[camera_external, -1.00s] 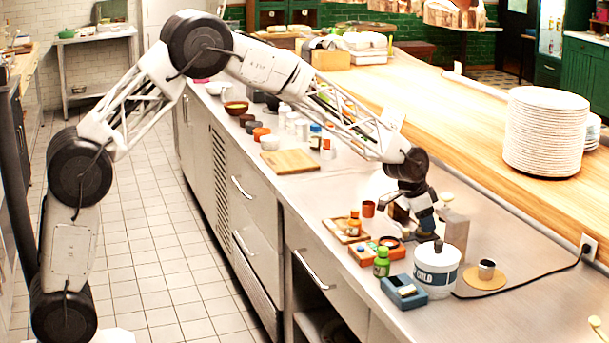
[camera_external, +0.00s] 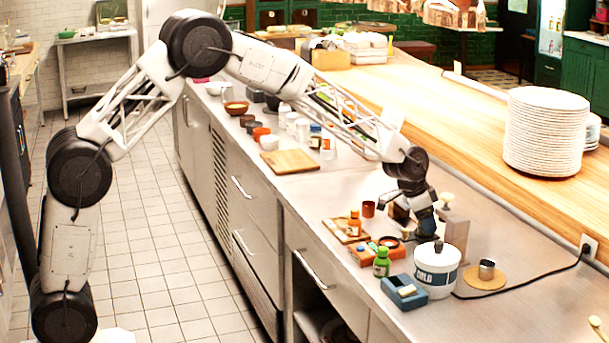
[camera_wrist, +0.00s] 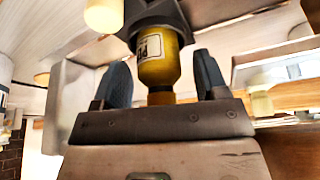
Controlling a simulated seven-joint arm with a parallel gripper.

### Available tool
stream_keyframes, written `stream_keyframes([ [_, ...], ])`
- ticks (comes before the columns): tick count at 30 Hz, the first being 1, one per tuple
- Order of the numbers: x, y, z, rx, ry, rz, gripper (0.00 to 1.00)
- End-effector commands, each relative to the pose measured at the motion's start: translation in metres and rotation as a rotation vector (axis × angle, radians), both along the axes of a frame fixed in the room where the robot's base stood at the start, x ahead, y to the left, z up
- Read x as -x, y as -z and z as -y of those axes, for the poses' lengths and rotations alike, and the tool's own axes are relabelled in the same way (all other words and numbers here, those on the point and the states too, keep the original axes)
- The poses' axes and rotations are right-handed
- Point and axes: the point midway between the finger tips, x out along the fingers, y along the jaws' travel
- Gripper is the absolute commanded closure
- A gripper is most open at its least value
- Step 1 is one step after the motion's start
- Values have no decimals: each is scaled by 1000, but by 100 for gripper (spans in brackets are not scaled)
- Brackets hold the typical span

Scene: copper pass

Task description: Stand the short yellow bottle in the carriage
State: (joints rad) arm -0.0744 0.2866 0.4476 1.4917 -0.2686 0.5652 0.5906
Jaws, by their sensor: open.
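The short yellow bottle (camera_wrist: 158,68) shows in the wrist view between my two fingers, with its orange-brown end towards my gripper and its far end at a dark grey holder (camera_wrist: 186,18), which looks like the carriage. It seems to sit in that holder, but its base is hidden. My gripper (camera_wrist: 162,82) is open, with a finger on each side of the bottle and visible gaps between. In the external view my gripper (camera_external: 424,232) is low over the counter beside a grey block (camera_external: 455,233), and the bottle there is hidden.
A white COLD pot (camera_external: 436,272), a green bottle (camera_external: 381,263), a blue box (camera_external: 404,292) and an orange tray (camera_external: 366,257) crowd the front. An orange bottle (camera_external: 354,224) stands on a wooden tray. A metal cup (camera_external: 486,269) stands on a round mat to the right.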

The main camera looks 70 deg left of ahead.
Motion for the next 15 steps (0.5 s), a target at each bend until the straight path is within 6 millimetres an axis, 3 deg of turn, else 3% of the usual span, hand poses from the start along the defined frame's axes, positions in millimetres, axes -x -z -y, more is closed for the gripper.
stream_keyframes([
  [8, 10, -27, -3, 0, 0, 2, 33],
  [15, 24, -62, -8, 0, 0, 3, 33],
])
